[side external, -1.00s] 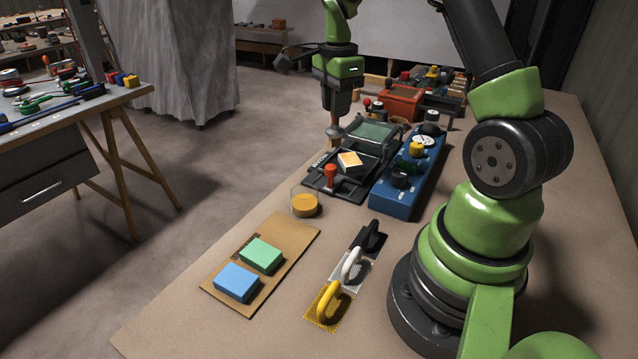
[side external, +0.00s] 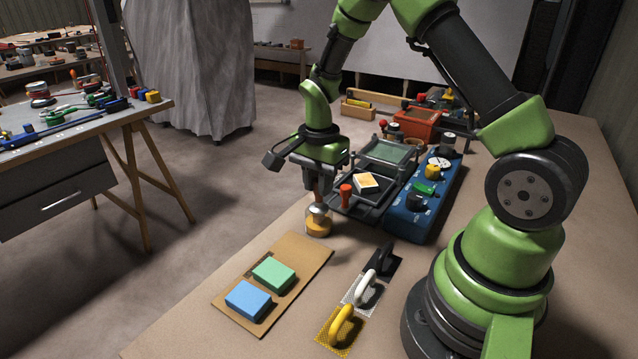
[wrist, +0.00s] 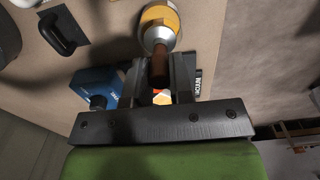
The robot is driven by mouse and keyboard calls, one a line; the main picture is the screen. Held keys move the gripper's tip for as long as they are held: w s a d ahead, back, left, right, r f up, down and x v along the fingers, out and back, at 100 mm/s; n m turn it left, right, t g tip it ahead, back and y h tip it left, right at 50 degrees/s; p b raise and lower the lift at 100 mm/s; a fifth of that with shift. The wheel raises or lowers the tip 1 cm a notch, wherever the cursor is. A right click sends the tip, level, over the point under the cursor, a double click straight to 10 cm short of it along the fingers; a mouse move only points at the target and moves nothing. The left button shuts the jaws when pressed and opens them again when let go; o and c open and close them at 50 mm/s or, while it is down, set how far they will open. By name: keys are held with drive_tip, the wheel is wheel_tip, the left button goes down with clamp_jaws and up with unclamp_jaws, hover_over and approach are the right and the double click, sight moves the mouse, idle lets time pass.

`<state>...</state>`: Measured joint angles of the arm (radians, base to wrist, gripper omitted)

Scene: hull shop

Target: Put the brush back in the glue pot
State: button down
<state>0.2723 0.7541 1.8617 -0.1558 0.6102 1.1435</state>
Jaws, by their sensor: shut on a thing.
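The glue pot (side external: 318,228) is a small clear round pot with amber glue, on the bench beyond the cardboard strip. It also shows at the top of the wrist view (wrist: 160,14). My gripper (side external: 318,188) is directly over the pot, pointing down. It is shut on the brush (wrist: 158,62), whose brown handle is between the fingers in the wrist view. The brush's pale metal collar (wrist: 156,38) points toward the pot and overlaps it in view. The bristles are hidden, and I cannot tell whether they are inside the pot or just above it.
A cardboard strip (side external: 296,258) carries a green and a blue block. Several trowels (side external: 362,288) lie to the right of it. A black tray with a red-handled stamp (side external: 346,194) and a blue box (side external: 405,218) stand close beside my gripper. The bench's left edge is near.

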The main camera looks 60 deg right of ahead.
drive_tip(key=shift+f, duration=0.2)
drive_tip(key=shift+f, duration=0.15)
drive_tip(key=c, duration=1)
unclamp_jaws()
